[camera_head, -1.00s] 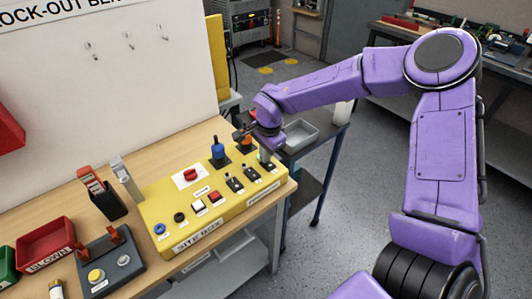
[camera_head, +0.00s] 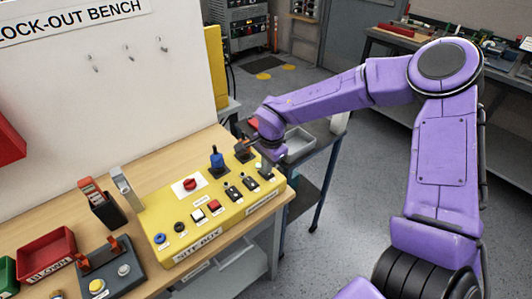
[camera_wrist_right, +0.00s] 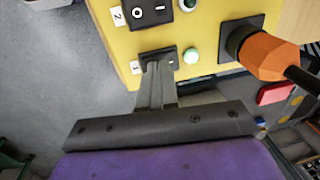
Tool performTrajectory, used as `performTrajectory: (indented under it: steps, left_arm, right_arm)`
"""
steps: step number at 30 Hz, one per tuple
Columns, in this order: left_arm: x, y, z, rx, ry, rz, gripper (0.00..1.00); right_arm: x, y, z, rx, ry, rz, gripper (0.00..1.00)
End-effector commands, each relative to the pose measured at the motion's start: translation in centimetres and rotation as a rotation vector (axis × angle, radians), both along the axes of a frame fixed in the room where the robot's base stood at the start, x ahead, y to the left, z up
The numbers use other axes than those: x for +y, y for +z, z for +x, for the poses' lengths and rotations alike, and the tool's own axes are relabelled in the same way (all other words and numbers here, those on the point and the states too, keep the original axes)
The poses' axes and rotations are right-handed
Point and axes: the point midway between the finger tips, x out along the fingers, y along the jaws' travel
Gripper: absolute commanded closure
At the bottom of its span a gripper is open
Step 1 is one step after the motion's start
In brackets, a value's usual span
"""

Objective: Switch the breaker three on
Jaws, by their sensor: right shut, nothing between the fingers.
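The yellow site box (camera_head: 215,222) stands on the bench with a row of black rocker breakers on its right part. Breaker three (camera_wrist_right: 145,56) is the rocker at the row's far right end; the shut fingers cover much of it, and which way it is set is hard to tell. My right gripper (camera_wrist_right: 156,68) is shut and empty, its fingertips over that rocker and seemingly touching it. In the head view the right gripper (camera_head: 266,168) is at the box's right end. Breaker two (camera_wrist_right: 157,10) sits beside it. My left gripper is not in view.
An orange-handled switch (camera_wrist_right: 265,55) and a green lamp (camera_wrist_right: 190,55) are close to the fingers. A blue-handled switch (camera_head: 217,160) and a red button (camera_head: 190,184) stand farther left. A trolley (camera_head: 318,160) is beyond the bench's right edge.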

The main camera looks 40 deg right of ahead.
Motion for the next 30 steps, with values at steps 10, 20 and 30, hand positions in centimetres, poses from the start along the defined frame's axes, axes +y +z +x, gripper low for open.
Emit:
performTrajectory:
  steps: [10, 20, 30]
  left_arm:
    - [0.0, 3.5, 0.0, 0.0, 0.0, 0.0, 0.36]
    - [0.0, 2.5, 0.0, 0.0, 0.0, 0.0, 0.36]
    - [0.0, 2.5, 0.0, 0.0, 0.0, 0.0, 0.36]
  right_arm:
    - [-0.2, 6.8, 0.7, -0.008, -0.006, 0.002, 1.0]
    - [-0.1, 12.8, 1.3, -0.002, -0.005, 0.001, 1.0]
    - [-0.1, 13.6, 1.4, 0.0, -0.004, 0.0, 1.0]
